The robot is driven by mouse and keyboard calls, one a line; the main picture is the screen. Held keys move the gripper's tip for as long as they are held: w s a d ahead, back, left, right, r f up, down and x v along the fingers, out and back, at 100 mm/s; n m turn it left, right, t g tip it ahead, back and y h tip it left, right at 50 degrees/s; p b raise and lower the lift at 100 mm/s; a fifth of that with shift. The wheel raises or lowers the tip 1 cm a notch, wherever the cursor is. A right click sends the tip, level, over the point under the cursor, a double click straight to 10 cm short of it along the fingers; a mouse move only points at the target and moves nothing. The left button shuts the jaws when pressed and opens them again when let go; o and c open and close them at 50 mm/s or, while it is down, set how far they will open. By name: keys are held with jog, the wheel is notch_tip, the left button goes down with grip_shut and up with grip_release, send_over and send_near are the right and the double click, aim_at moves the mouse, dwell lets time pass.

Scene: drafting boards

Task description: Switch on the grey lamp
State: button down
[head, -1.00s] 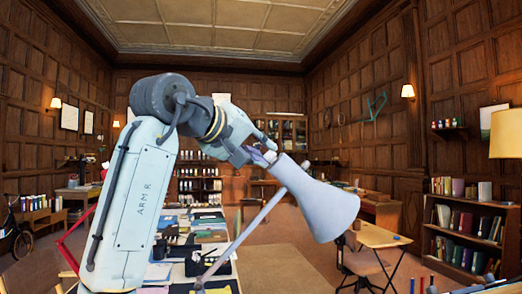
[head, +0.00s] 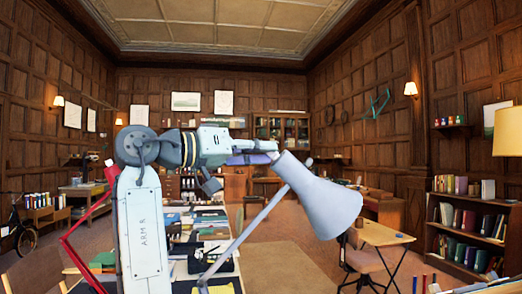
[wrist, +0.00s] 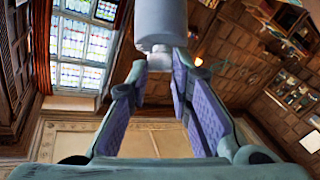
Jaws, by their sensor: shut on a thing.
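The grey lamp (head: 322,200) stands close in front, with a cone shade tilted down to the right and a thin slanted arm. My gripper (head: 268,152) is at the narrow upper end of the shade. In the wrist view, my gripper (wrist: 162,72) has its purple-padded fingers on either side of a small pale knob (wrist: 160,60) at the end of the lamp's grey cylinder (wrist: 160,22), and is shut on it. The shade's inside is hidden, and I see no glow from it.
A long table (head: 212,262) with papers and books lies below the lamp. A small wooden desk (head: 378,234) and a chair (head: 362,262) stand to the right, before a bookcase (head: 466,222). A cream lampshade (head: 508,132) is at the right edge. Carpet between is clear.

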jog(key=shift+m, duration=0.4)
jog(key=c, duration=1.4)
grip_release()
jog(key=shift+c, duration=0.2)
jog(key=shift+a, duration=0.15)
jog(key=v, duration=1.1)
jog(key=shift+a, duration=0.45)
jog(key=shift+f, duration=0.15)
